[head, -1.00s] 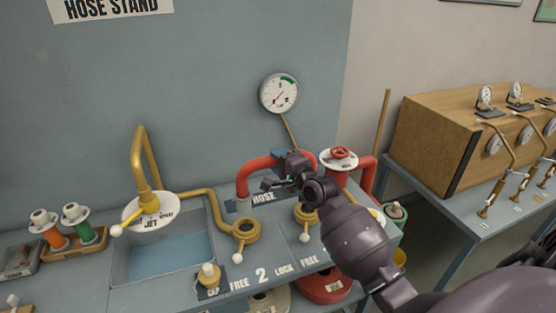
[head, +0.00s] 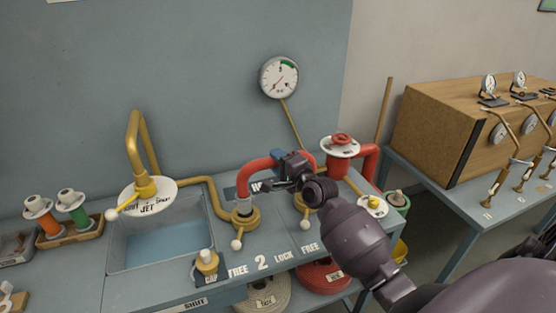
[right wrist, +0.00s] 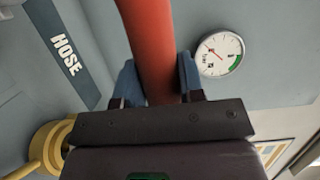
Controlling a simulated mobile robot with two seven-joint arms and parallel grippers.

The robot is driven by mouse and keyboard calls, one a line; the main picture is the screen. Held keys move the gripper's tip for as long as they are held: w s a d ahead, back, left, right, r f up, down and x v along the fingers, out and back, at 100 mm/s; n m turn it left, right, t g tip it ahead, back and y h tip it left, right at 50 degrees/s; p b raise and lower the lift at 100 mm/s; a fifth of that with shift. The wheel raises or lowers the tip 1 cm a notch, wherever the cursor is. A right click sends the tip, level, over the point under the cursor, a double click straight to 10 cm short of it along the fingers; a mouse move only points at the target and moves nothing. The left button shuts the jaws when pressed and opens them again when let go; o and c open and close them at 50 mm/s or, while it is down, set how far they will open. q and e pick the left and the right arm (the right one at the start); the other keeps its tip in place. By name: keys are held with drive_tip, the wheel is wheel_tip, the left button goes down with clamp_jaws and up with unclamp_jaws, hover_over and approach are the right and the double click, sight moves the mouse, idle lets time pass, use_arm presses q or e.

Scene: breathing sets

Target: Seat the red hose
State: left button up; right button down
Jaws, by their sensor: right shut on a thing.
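The red hose (head: 257,168) arches over the blue-grey bench in the head view, its near end with a grey tip at the left brass collar (head: 240,222). The tip meets the collar's opening; how deep it sits I cannot tell. The collar's white-knobbed lever (head: 237,244) points toward the front. My right gripper (head: 290,170) is shut on the hose near the top of its arch. The right wrist view shows the hose (right wrist: 152,45) between blue fingers (right wrist: 160,88). A second brass collar (head: 303,203) is partly hidden below the gripper. My left gripper is out of view.
A brass jet pipe (head: 134,150) with a white disc stands over a blue basin (head: 165,248) at left. A capped fitting (head: 207,264) is at the front. A red valve (head: 340,146) stands right of the gripper, and a gauge (head: 279,77) hangs on the wall.

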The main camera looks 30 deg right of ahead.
drive_tip(key=shift+r+p, duration=0.1)
drive_tip(key=shift+p, duration=0.6)
idle(1.7)
drive_tip(key=shift+f+b, duration=0.9)
drive_tip(key=shift+f, duration=0.55)
idle(0.4)
drive_tip(key=c, duration=0.7)
unclamp_jaws()
drive_tip(key=shift+o, duration=0.2)
drive_tip(key=shift+f, duration=0.15)
drive_tip(key=s, duration=1.1)
drive_tip(key=shift+d, duration=0.3)
